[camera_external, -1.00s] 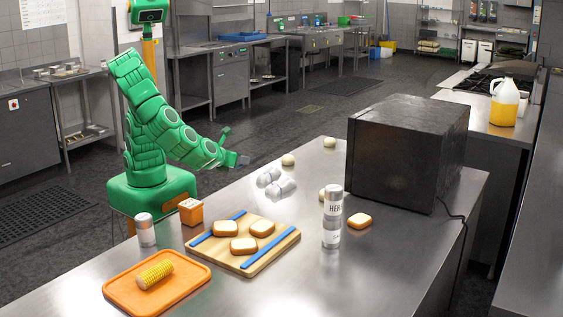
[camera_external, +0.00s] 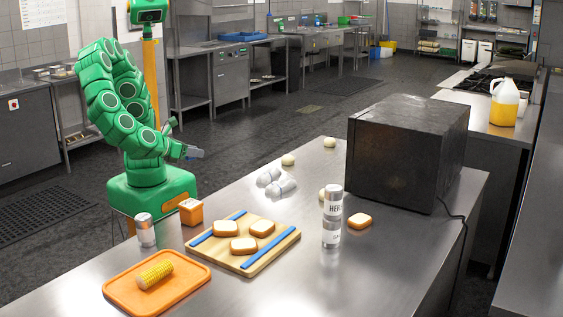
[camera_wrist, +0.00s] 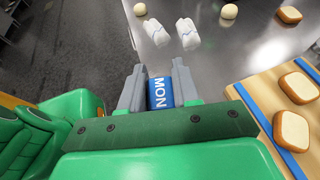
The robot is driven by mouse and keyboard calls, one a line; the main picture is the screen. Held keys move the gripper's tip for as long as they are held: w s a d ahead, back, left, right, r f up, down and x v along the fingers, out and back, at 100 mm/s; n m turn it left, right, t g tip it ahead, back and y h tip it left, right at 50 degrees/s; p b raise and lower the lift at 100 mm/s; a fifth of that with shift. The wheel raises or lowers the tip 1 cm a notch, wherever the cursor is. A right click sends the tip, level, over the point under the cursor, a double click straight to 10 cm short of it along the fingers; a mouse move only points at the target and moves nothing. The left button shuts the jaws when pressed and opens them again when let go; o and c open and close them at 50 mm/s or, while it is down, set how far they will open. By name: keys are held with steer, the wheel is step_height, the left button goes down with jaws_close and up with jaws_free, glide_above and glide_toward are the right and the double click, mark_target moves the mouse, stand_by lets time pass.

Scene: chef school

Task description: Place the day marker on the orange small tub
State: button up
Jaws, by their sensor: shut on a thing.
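My gripper (camera_external: 193,152) is raised above the counter's left edge. In the wrist view my gripper (camera_wrist: 160,90) is shut on the day marker (camera_wrist: 161,93), a blue piece with white "MON" lettering. The orange small tub (camera_external: 191,211) stands on the counter's near left edge, below my gripper and apart from it. It has a pale top and is not clearly visible in the wrist view.
A wooden board (camera_external: 262,262) with bread and blue strips lies right of the tub. A can (camera_external: 146,231) and an orange tray (camera_external: 190,281) with corn are nearby.

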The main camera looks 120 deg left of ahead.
steer(key=s+d+r+m+t, duration=0.2)
steer(key=s+d, duration=0.2)
steer(key=s, duration=0.3)
glide_above(193, 202)
steer(key=shift+h, duration=0.3)
steer(key=f, duration=0.5)
steer(key=s+f, duration=0.1)
steer(key=f, duration=0.2)
steer(key=shift+a+f, duration=0.2)
steer(key=shift+f, duration=0.1)
steer(key=shift+w+d+f, duration=0.15)
steer(key=shift+w+f, duration=0.45)
steer(key=shift+f, duration=1.65)
steer(key=o, duration=1)
steer(key=shift+f, duration=0.1)
